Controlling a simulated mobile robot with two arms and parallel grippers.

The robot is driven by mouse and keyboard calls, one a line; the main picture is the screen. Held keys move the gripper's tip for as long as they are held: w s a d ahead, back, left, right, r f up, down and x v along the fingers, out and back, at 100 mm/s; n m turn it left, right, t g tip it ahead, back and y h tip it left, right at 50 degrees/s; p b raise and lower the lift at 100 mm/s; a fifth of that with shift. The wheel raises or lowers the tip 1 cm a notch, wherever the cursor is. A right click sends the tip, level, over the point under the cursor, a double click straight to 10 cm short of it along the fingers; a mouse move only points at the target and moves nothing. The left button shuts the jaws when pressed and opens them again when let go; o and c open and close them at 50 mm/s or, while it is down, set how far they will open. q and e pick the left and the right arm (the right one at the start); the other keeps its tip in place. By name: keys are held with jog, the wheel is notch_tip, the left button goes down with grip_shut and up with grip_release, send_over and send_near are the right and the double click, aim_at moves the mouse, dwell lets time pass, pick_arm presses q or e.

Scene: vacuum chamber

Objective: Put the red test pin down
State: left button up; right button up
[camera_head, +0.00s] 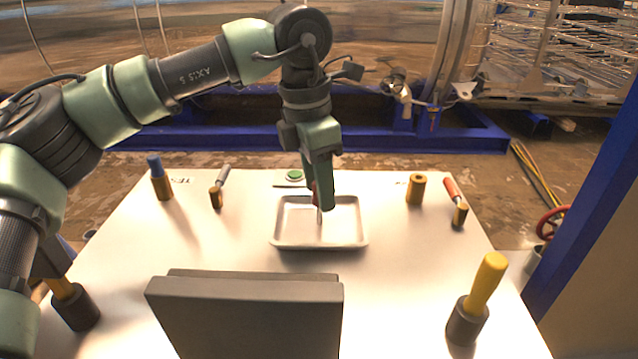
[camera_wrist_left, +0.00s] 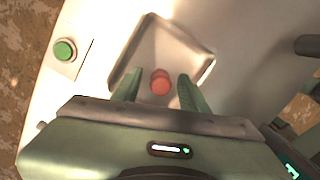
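The red test pin shows in the left wrist view as a rounded red top (camera_wrist_left: 160,82) between my left fingers. In the head view a bit of its red and a thin pale shaft (camera_head: 319,215) show beside and below the fingers, inside the shallow pale tray (camera_head: 282,238). The tray also shows in the left wrist view (camera_wrist_left: 205,72). My left gripper (camera_head: 323,203) points down over the tray. Its green fingers (camera_wrist_left: 160,85) are spread, with a gap visible on each side of the red top. Whether the shaft touches the tray floor is unclear. My right gripper is not in view.
Several tools stand around the white table: a blue-topped brass piece (camera_head: 159,178), a grey-handled one (camera_head: 219,187), a brass cylinder (camera_head: 416,189), a red-handled piece (camera_head: 455,200) and a yellow-handled mallet (camera_head: 478,300). A green button (camera_head: 295,175) is behind the tray.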

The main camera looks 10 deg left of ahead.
pick_arm(q)
notch_tip(320, 180, up, 12)
jog(key=a+b, duration=0.1)
jog(key=shift+s+r, duration=0.15)
jog(key=shift+s, duration=0.3)
